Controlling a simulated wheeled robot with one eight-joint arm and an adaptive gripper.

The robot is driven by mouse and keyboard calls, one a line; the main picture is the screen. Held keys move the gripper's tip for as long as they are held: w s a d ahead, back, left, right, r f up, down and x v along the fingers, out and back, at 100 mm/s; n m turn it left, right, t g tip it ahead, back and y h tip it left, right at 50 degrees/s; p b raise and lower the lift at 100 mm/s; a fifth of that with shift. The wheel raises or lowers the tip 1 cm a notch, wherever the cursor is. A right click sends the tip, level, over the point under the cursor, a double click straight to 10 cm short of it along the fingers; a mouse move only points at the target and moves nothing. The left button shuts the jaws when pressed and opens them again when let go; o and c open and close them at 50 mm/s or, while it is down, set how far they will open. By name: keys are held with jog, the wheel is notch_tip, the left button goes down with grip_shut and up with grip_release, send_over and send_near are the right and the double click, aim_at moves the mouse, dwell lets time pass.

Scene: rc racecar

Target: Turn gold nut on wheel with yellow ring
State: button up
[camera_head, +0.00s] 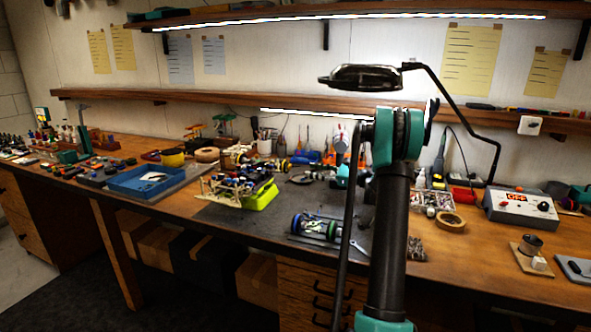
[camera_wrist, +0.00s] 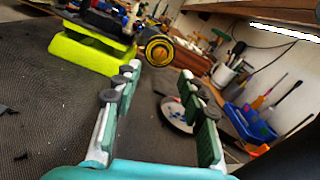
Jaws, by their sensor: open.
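In the wrist view, a dark wheel with a yellow ring (camera_wrist: 158,50) and a gold-coloured centre faces me beside the bright yellow-green stand (camera_wrist: 90,52). The nut's own outline is too small to make out. My gripper (camera_wrist: 159,74) is open and empty. Its two fingers reach toward the wheel, which shows beyond and between the tips, apart from them. In the head view, the stand (camera_head: 262,195) is on the dark mat, with a car frame at it. A yellow-ringed wheel (camera_head: 284,165) shows just behind. My gripper (camera_head: 322,175) is to its right, partly hidden by my arm.
A second small chassis with blue- and green-ringed wheels (camera_head: 315,228) lies on the dark mat (camera_head: 245,222) near the front edge. A plate of small parts (camera_wrist: 176,114) and a blue bin (camera_wrist: 250,123) lie beyond my right finger. A blue tray (camera_head: 135,190) stands left.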

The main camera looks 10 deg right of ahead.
aim_at(291, 167)
jog(key=x, duration=0.8)
jog(key=shift+w+a, duration=0.1)
jog(key=shift+a, duration=0.05)
jog(key=shift+c, duration=0.6)
